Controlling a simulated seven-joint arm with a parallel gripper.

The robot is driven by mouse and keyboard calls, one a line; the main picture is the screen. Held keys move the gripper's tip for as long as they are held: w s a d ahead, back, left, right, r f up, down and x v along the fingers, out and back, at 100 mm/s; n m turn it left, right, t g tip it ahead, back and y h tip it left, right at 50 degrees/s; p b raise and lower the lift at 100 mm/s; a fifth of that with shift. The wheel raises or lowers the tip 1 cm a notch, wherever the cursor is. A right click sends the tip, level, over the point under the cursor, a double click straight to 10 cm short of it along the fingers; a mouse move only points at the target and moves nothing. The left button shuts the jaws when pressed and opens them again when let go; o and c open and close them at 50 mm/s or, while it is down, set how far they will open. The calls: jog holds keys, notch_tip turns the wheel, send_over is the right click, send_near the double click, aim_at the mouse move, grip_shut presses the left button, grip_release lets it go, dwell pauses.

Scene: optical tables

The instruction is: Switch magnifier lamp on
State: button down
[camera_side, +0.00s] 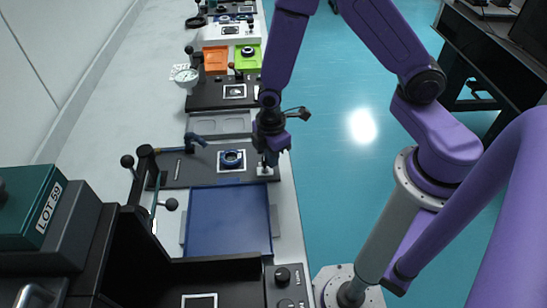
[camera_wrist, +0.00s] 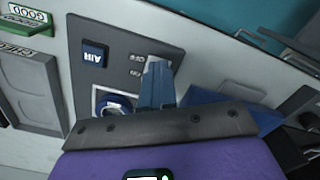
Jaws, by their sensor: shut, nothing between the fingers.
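My gripper (camera_side: 270,163) is over the right end of a dark grey panel (camera_side: 207,172) in the side view, its fingers pointing down and closed together. A small pale fitting (camera_side: 263,171) is at the fingertips; I cannot tell whether they touch it. In the wrist view the closed blue fingers (camera_wrist: 158,66) reach over the panel (camera_wrist: 128,45), beside small pale markings (camera_wrist: 137,65). They partly cover the area around a round blue-rimmed part (camera_wrist: 113,106) on a white square. I cannot clearly identify the magnifier lamp or its switch.
A blue-handled tool (camera_side: 196,139) and black-knobbed levers (camera_side: 128,162) stand at the panel's left. A flat blue tray (camera_side: 228,222) lies in front. Orange (camera_side: 215,59) and green (camera_side: 248,57) trays are farther back.

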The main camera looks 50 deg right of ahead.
jog(key=shift+w+a+f, duration=0.15)
jog(key=shift+w+a, duration=0.55)
jog(key=shift+a, duration=0.15)
jog(key=shift+w+a+f, duration=0.1)
jog(key=shift+w+a, duration=0.55)
jog(key=shift+a, duration=0.15)
jog(key=shift+r, duration=0.1)
jog(key=shift+d+r, duration=0.1)
jog(key=shift+r, duration=2)
jog(key=r, duration=0.1)
jog(key=d+r, duration=0.1)
jog(key=shift+s+r, duration=0.35)
jog(key=s+d+r+m, duration=0.1)
jog(key=s+d+r, duration=0.2)
jog(key=s+r, duration=0.4)
jog(key=s+d+r+m, duration=0.1)
jog(key=s+d+r, duration=0.2)
jog(key=s+r, duration=0.4)
jog(key=s, duration=0.6)
jog(key=shift+s+d+y, duration=0.2)
jog(key=shift+d+y, duration=0.1)
jog(key=shift+d, duration=0.05)
